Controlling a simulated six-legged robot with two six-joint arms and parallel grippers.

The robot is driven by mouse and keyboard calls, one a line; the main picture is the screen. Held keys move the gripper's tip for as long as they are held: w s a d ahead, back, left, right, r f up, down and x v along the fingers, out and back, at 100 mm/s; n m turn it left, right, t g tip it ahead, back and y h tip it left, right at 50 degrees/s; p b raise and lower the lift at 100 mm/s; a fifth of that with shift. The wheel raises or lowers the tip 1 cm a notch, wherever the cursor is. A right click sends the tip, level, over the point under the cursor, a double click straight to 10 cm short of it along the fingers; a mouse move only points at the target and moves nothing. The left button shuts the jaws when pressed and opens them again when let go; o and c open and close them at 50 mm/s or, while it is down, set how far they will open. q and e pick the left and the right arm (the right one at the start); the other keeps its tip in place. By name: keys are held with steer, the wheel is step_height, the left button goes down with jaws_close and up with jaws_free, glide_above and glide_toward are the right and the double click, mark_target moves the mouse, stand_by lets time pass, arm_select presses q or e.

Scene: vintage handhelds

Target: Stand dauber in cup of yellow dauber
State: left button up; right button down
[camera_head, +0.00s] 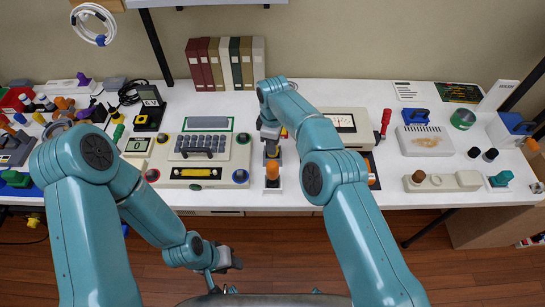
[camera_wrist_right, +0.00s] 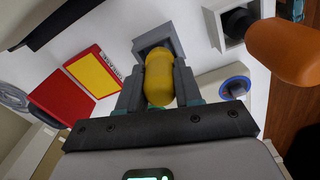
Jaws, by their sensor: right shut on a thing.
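My right gripper (camera_head: 270,138) is over the table just right of the big keyboard device. In the right wrist view it (camera_wrist_right: 160,88) is shut on the yellow dauber (camera_wrist_right: 161,80), with one finger on each side of the rounded handle. The dauber's far end points at a grey square cup (camera_wrist_right: 150,42). The handle hides most of the cup's opening, so I cannot tell whether the tip is inside. My left gripper (camera_head: 228,260) hangs in front of the table edge, away from the objects; its fingers are too unclear to read.
An orange dauber (camera_head: 272,171) stands in its own cup close in front; it also shows in the wrist view (camera_wrist_right: 285,50). The keyboard device (camera_head: 207,178) is to the left. A red and yellow item (camera_wrist_right: 90,75) lies nearby. A meter box (camera_head: 350,125) stands right.

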steer(key=shift+f+b, duration=0.85)
steer(key=shift+f, duration=0.15)
steer(key=c, duration=0.7)
jaws_free()
steer(key=shift+r, duration=0.15)
steer(key=shift+r, duration=0.4)
step_height(320, 180, up, 6)
steer(key=shift+r, duration=0.1)
step_height(320, 180, up, 9)
steer(key=p, duration=0.7)
steer(key=shift+r, duration=0.1)
